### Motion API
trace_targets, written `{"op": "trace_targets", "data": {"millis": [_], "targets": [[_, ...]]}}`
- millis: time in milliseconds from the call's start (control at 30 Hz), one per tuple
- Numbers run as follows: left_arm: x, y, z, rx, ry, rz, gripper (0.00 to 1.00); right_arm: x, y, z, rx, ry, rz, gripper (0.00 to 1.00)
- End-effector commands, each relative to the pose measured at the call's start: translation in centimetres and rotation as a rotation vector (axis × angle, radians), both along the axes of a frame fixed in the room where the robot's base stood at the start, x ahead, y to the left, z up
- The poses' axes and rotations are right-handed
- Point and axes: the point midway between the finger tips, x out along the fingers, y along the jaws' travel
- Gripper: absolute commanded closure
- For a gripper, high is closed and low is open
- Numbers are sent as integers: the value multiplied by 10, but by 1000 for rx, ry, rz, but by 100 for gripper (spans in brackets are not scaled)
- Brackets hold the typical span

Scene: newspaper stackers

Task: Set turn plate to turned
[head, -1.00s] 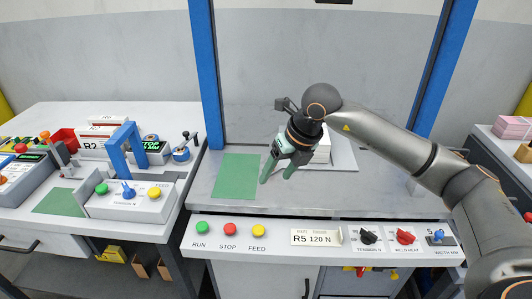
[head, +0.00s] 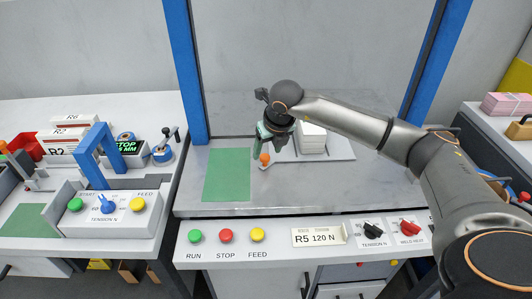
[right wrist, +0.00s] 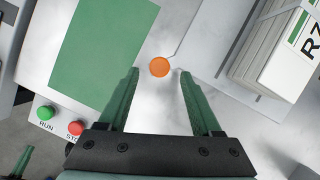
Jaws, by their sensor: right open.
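The turn plate (head: 343,151) is a flat light-grey plate on the grey bench, with a stack of white bundled papers (head: 312,137) on it. An orange round knob (head: 264,158) on a thin rod sticks out at its left corner. In the right wrist view the knob (right wrist: 160,67) shows between the fingertips, near their ends, and the plate (right wrist: 205,45) lies to the upper right. My right gripper (head: 267,150) is open above the knob; it also shows with two green fingers in the right wrist view (right wrist: 159,76). I cannot tell its height over the knob.
A green mat (head: 229,174) lies left of the knob. The RUN, STOP and FEED buttons (head: 226,236) and dials (head: 374,229) line the front panel. A blue frame post (head: 186,70) stands behind. Another bench with a blue arch (head: 100,150) is at left.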

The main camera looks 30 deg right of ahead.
Motion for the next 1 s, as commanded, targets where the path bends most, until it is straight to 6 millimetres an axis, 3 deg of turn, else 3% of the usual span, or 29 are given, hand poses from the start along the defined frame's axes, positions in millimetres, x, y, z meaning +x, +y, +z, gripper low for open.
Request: {"op": "trace_targets", "data": {"millis": [200, 567, 1000], "targets": [[1, 1, 1, 2, -3, 2, 100, 9, -1, -22, 1, 1, -1, 34], [2, 2, 1, 3, -4, 2, 100, 11, -1, -26, 0, 0, 0, 35], [2, 2, 0, 4, -2, 3, 100, 10, -2, -25, 0, -1, 0, 85]]}}
